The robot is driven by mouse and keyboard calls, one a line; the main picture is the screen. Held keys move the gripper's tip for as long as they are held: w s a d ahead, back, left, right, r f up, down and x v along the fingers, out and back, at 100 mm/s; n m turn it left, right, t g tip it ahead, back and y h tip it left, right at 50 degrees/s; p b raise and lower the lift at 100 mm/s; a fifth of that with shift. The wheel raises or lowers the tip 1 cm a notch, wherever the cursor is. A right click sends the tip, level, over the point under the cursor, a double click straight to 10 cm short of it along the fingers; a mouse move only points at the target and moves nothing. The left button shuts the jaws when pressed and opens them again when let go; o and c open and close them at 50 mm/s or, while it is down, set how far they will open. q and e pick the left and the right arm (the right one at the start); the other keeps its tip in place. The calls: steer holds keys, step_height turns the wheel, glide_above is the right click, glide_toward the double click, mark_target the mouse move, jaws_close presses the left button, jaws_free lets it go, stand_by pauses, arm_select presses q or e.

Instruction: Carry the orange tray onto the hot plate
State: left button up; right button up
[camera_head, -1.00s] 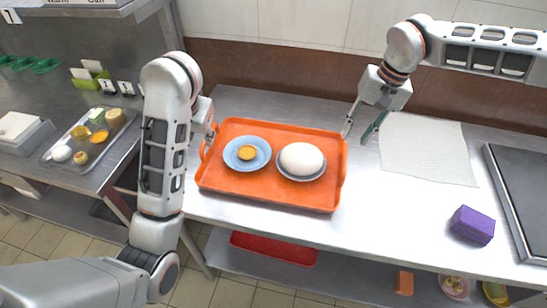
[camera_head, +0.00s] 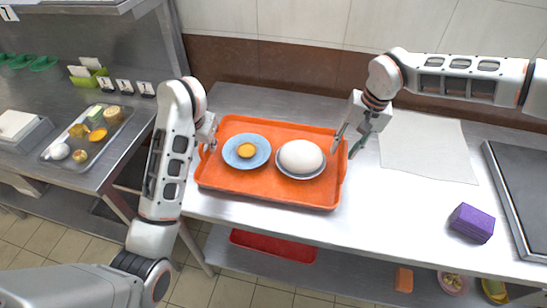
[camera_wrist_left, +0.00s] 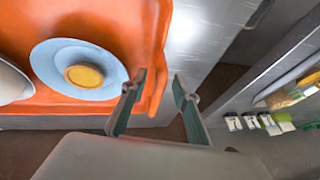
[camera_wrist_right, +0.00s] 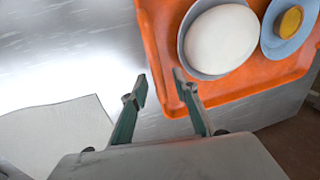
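The orange tray (camera_head: 265,194) lies flat on the metal counter. It carries a blue plate (camera_head: 258,160) with a yellow-orange item and a bowl with a white dome (camera_head: 301,156). My left gripper (camera_wrist_left: 160,78) is open at the tray's left end, one finger over the tray, the other outside its rim. My right gripper (camera_wrist_right: 160,80) is open at the tray's right end, its fingers on either side of the rim. Contact with the rim cannot be told in either wrist view. The dark framed plate (camera_head: 519,185) at the far right looks like the hot plate.
A pale mat (camera_head: 425,147) lies between the orange tray and the dark plate. A purple block (camera_head: 472,223) sits near the counter's front edge, beside the dark plate. A red tray (camera_head: 273,246) is on the shelf below. A side counter with a food tray stands left.

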arm_select(q)
jaws_close()
arm_select(e)
jaws_close()
arm_select(q)
steer(key=shift+w+r, duration=0.1)
steer(key=shift+r, duration=0.05)
arm_select(e)
steer(key=shift+r, duration=0.15)
